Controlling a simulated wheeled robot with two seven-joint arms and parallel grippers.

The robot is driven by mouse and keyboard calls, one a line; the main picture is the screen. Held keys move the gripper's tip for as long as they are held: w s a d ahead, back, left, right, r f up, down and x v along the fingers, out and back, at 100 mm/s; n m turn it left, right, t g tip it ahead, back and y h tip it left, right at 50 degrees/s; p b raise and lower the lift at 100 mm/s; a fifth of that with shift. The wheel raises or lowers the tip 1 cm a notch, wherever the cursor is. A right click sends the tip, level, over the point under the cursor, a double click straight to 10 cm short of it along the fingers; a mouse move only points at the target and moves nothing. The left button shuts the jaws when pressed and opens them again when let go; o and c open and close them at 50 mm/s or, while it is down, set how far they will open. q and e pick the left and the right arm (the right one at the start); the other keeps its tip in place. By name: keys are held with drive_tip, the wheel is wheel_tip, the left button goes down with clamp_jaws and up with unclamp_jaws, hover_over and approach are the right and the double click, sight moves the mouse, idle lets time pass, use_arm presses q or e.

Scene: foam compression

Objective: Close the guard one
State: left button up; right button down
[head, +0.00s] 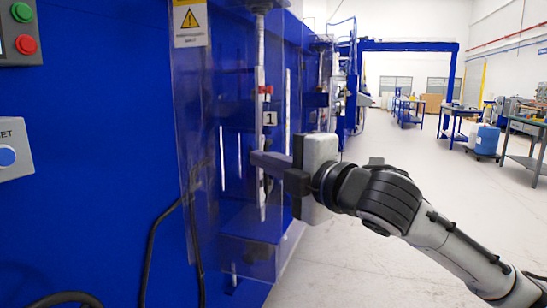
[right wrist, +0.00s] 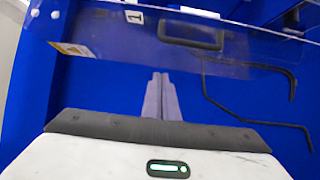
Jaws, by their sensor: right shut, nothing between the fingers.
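Guard one (head: 205,120) is a clear plastic cover on the blue machine, with a white label "1" (head: 270,118) and a yellow warning sticker (head: 190,22). It stands out from the blue face; whether it is fully open or partly open I cannot tell. In the right wrist view the clear guard (right wrist: 110,40) crosses the top, with a black handle (right wrist: 190,35). My right gripper (head: 255,160) is shut and empty, its fingers pointing left at the guard's right side. The fingers (right wrist: 162,78) show together in the right wrist view; contact is unclear. My left gripper is not in view.
A panel with green and red buttons (head: 25,44) and a grey box with a blue button (head: 8,156) are on the machine's left face. Black cables (head: 152,245) hang below. Another station stands behind. Clear floor (head: 370,265) lies to the right, with workbenches (head: 455,122) far off.

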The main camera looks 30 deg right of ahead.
drive_tip(key=shift+w+d, duration=0.5)
drive_tip(key=shift+w, duration=0.35)
drive_tip(key=shift+w+d, duration=0.55)
drive_tip(key=shift+w, duration=0.3)
drive_tip(key=shift+w+d, duration=0.5)
drive_tip(key=shift+w, duration=0.35)
